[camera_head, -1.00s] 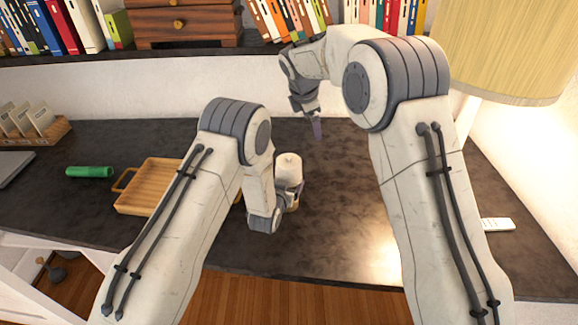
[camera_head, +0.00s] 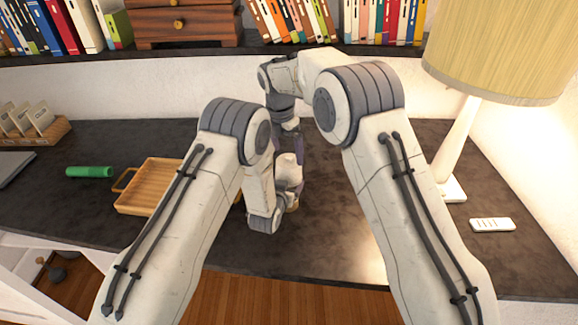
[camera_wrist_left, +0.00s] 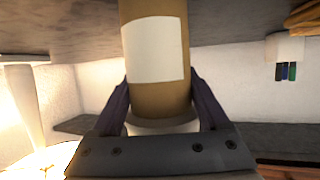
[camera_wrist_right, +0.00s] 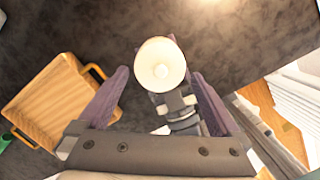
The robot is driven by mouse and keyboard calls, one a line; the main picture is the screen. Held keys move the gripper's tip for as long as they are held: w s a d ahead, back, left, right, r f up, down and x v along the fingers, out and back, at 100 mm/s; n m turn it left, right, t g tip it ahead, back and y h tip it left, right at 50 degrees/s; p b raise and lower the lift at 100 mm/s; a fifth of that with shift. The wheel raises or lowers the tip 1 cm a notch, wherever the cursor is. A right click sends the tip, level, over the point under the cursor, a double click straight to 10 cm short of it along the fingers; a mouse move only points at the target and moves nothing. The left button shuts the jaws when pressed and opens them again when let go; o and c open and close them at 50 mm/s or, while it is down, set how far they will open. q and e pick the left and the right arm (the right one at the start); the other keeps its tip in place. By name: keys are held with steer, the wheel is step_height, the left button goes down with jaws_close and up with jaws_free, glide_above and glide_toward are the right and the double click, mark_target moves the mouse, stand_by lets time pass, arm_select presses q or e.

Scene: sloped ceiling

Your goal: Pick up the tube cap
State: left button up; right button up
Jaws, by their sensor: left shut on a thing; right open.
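The white tube cap (camera_head: 288,165) sits on top of an upright brown tube with a pale label, whose side shows in the left wrist view (camera_wrist_left: 184,45). My left gripper (camera_head: 292,190) is shut around the tube; in the left wrist view (camera_wrist_left: 160,90) its fingers lie on both sides of it. The cap shows there as a white band (camera_wrist_left: 162,126). In the head view the right fingertips (camera_head: 297,150) are partly hidden.
A wooden tray with a handle (camera_head: 135,202) stands left of the tube, with a green cylinder (camera_head: 89,172) farther left. A lamp (camera_head: 450,188) and a white remote (camera_head: 492,225) are at the right. A bookshelf edge (camera_head: 200,56) runs along the back.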

mark_target(288, 156)
steer(key=f, duration=0.4)
steer(key=shift+w+d+f, duration=0.2)
steer(key=shift+w+f, duration=0.05)
steer(key=shift+f, duration=0.15)
steer(key=c, duration=1)
steer(key=shift+o, duration=0.2)
step_height(288, 156, up, 10)
steer(key=shift+r, duration=0.1)
steer(key=shift+r, duration=2.9)
